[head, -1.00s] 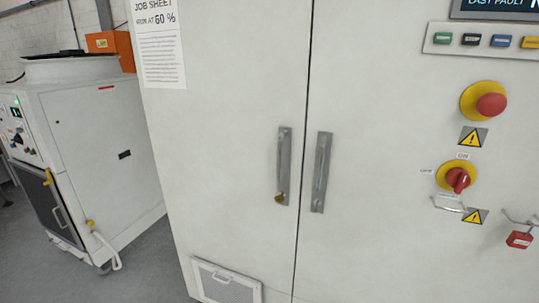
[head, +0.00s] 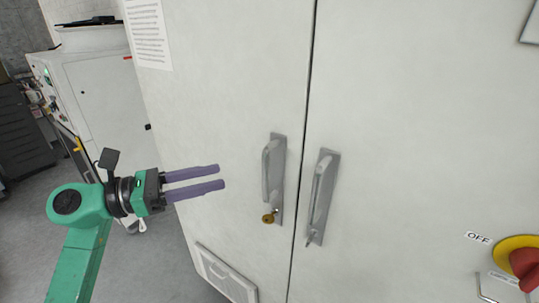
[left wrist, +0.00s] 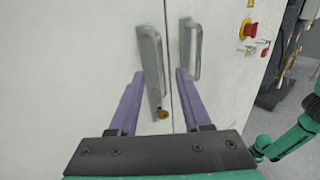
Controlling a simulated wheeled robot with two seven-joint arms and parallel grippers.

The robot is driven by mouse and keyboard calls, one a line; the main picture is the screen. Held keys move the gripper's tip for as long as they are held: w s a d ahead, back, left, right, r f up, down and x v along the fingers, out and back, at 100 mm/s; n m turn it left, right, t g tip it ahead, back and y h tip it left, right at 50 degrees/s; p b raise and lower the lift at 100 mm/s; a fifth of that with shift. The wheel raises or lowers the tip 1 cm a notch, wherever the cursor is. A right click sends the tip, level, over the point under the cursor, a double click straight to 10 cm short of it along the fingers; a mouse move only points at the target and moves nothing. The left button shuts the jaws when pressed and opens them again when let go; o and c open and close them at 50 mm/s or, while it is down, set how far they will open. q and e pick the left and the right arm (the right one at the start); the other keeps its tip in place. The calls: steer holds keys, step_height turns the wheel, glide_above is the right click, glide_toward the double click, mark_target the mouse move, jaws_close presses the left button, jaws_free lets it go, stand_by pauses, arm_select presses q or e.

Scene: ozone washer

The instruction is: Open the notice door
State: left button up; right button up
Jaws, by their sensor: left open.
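The notice door seems to be the left cabinet door (head: 225,120), a pale panel with a paper sheet (head: 148,33) at its upper left. It is shut. Its grey upright handle (head: 267,172) has a brass key or lock (head: 268,217) at its lower end. My left gripper (head: 222,176) is open and empty, its purple fingers pointing right, to the left of that handle and apart from it. In the left wrist view the handle (left wrist: 152,62) shows ahead between the fingers (left wrist: 158,85). My right gripper is not seen in the head view; a green arm shows at the right of the left wrist view.
The right door (head: 420,120) is shut beside a narrow seam, with its own handle (head: 320,195). A red rotary switch (head: 526,265) is at the lower right. A vent (head: 225,275) sits low on the left door. A white machine (head: 95,90) stands at the left over grey floor.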

mark_target(266, 165)
arm_select(q)
steer(key=p+x, duration=0.4)
steer(key=x, duration=0.7)
steer(key=shift+w+d, duration=0.15)
steer(key=shift+d, duration=0.2)
steer(key=shift+a, duration=0.15)
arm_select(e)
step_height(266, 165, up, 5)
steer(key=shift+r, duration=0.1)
arm_select(q)
jaws_close()
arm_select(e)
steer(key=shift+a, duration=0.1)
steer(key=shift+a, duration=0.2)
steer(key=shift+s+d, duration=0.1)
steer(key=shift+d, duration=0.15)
